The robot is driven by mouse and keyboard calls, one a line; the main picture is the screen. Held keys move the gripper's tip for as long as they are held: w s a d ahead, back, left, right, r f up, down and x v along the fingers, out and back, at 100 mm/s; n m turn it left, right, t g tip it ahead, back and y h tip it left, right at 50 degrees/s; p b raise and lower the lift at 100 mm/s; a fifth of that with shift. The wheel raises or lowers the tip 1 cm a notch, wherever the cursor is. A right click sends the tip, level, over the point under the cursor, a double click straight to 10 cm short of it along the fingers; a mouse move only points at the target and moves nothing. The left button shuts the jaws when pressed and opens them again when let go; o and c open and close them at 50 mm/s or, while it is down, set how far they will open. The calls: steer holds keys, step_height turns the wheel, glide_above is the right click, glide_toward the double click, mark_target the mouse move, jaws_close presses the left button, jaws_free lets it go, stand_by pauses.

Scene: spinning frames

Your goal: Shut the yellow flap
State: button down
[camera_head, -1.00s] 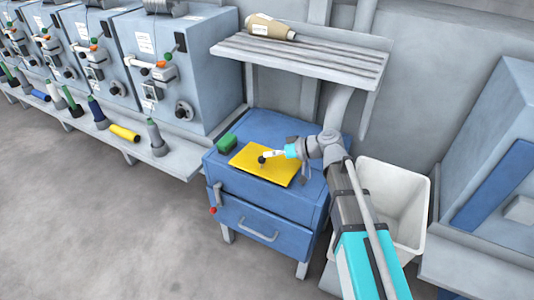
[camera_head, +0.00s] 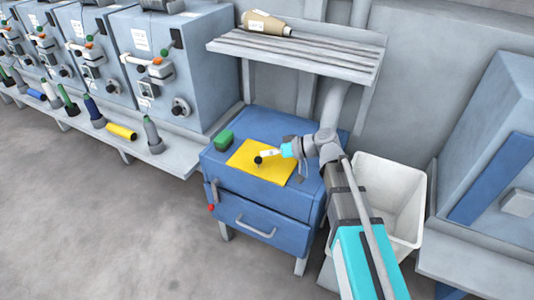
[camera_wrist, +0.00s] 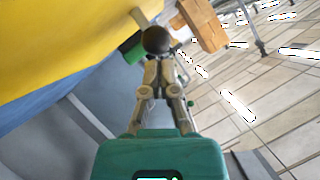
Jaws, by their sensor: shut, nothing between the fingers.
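The yellow flap (camera_head: 259,173) is a flat square panel on top of the blue cabinet (camera_head: 228,178). It looks nearly level in the head view; I cannot tell whether it lies fully flush. It fills the upper left of the wrist view (camera_wrist: 50,40). My gripper (camera_head: 268,156) is shut and empty, reaching in from the right over the flap. A dark round knob (camera_wrist: 156,40) sits just beyond my fingertips (camera_wrist: 158,62) in the wrist view and shows on the flap in the head view (camera_head: 258,160). Whether the fingertips touch it is unclear.
A slatted shelf (camera_head: 300,55) with a bottle (camera_head: 267,24) overhangs the back. A white bin (camera_head: 390,185) stands to the right. Spinning machines line the left; the grey floor in front is clear.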

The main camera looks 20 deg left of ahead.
steer(key=shift+w+d+r+p, duration=0.2)
steer(key=shift+w+r+p, duration=0.05)
steer(key=shift+r+p, duration=0.35)
steer(key=shift+w+d+r+p, duration=0.25)
steer(key=shift+r+p, duration=0.25)
steer(key=shift+r, duration=0.15)
steer(key=p+v, duration=0.4)
steer(key=v, duration=0.6)
steer(key=shift+r, duration=0.35)
steer(key=shift+w+d, duration=0.1)
steer(key=shift+d, duration=0.1)
